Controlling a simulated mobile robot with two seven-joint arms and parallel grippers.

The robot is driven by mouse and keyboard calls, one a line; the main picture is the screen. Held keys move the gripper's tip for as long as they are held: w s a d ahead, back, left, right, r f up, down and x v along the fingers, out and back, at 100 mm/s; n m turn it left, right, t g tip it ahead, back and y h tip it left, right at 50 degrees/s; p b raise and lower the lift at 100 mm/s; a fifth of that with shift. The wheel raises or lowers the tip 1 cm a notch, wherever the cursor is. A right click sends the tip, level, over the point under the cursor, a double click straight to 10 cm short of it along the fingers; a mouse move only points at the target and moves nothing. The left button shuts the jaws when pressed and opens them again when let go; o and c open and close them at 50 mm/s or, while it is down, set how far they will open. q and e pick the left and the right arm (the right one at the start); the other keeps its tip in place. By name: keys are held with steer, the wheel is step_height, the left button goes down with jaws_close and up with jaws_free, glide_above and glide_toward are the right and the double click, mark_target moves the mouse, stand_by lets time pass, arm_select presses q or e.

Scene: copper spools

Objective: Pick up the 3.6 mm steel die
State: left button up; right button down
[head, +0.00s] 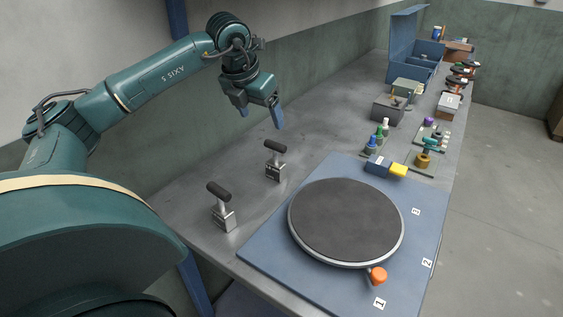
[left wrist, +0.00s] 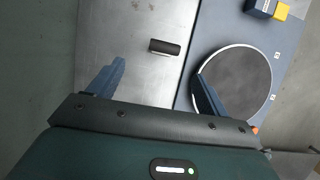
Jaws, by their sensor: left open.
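Two small steel blocks with dark upright-stemmed handles stand on the grey bench: one farther back (head: 274,172) and one nearer (head: 224,218). Either could be the steel die; no size marking is readable, so I cannot tell which is 3.6 mm. My left gripper (head: 262,114) is open and empty, raised above the bench behind both blocks. In the left wrist view, one dark handle (left wrist: 164,47) shows ahead of the open blue fingers, apart from them. My right gripper is not in view.
A blue board (head: 414,250) with numbered labels carries a round dark turntable (head: 346,220) with an orange knob (head: 377,276). A blue and yellow block (head: 398,170) sits at its back edge. Bottles, boxes and a blue open case (head: 402,43) stand farther back. The bench around the handled blocks is clear.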

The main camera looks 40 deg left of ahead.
mark_target(275, 144)
arm_select(q)
steer(key=x, duration=0.6)
steer(key=shift+s+d, duration=0.1)
steer(key=shift+d, duration=0.05)
steer(key=shift+d+p+x, duration=0.15)
steer(key=shift+p+x, duration=0.15)
steer(key=shift+x, duration=1.2)
steer(key=shift+d+p+x, duration=0.15)
steer(key=shift+p+x, duration=0.15)
steer(key=shift+x, duration=1.2)
steer(key=shift+r, duration=0.1)
steer(key=shift+c, duration=0.4)
jaws_close()
steer(key=shift+w+r, duration=0.1)
steer(key=shift+w, duration=0.1)
